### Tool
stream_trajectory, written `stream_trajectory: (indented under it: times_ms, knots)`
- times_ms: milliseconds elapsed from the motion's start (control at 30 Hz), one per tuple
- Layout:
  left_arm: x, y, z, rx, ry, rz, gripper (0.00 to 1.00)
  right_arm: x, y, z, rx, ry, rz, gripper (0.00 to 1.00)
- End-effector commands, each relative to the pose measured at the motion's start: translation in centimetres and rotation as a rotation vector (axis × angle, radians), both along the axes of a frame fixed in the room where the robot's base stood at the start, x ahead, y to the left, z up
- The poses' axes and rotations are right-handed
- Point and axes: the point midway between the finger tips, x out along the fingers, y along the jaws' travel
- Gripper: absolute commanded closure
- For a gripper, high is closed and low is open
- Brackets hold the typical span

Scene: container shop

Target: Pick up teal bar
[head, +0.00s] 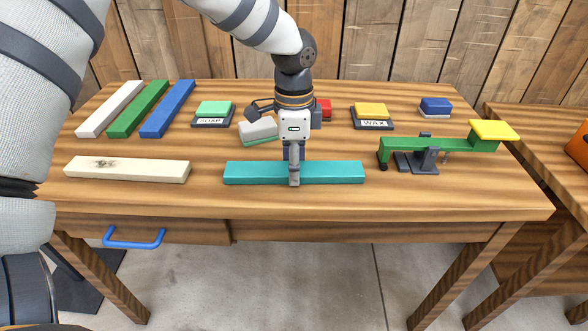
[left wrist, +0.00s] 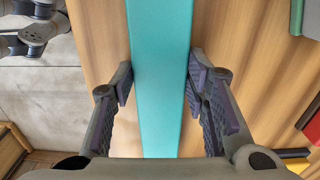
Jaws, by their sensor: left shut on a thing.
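The teal bar (head: 335,173) lies flat across the front middle of the wooden table (head: 450,200). My left gripper (head: 294,178) reaches down over the middle of the bar, with one finger in front of it and the other hidden behind. In the left wrist view the teal bar (left wrist: 160,70) runs between the two fingers of my left gripper (left wrist: 160,88), which are shut on its sides. The bar appears to rest on the tabletop; I cannot tell any lift. My right gripper is not in view.
A pale wood bar (head: 127,169) lies to the left. White (head: 108,108), green (head: 138,108) and blue (head: 167,108) bars lie behind it. A green balance (head: 430,146) with a yellow pad stands right. Small blocks, including SOAP (head: 213,114) and WAX (head: 371,115), sit behind.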

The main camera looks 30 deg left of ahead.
Motion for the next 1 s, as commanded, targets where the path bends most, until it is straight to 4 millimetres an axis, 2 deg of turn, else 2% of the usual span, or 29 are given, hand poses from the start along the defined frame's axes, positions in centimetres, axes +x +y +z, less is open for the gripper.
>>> stream_trajectory:
  times_ms: [167, 267, 333, 533, 600, 733, 833, 1000]
  knots:
    - [0.1, 0.0, 0.7, 0.001, -0.003, 0.0, 0.94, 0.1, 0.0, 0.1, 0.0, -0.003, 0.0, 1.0]
    - [0.1, 0.0, 2.2, 0.0, -0.006, 0.002, 0.94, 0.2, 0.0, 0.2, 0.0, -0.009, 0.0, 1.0]
    - [-0.1, -0.1, 4.0, 0.001, -0.008, 0.0, 0.94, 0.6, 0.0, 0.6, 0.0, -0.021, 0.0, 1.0]
    - [-5.1, -1.2, 10.7, 0.002, -0.029, -0.001, 0.94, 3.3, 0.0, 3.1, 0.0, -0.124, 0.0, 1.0]
    - [-7.7, -1.7, 11.2, 0.001, -0.015, -0.002, 0.94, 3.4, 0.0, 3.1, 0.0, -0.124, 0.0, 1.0]
    - [-11.6, -2.6, 12.3, 0.002, -0.005, -0.001, 0.94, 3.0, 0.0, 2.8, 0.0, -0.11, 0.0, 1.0]
    - [-12.8, -3.1, 12.3, -0.014, 0.016, -0.003, 0.94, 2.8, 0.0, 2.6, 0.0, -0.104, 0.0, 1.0]
    - [-13.6, -3.2, 12.8, -0.006, 0.007, -0.001, 0.94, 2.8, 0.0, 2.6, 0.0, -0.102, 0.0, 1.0]
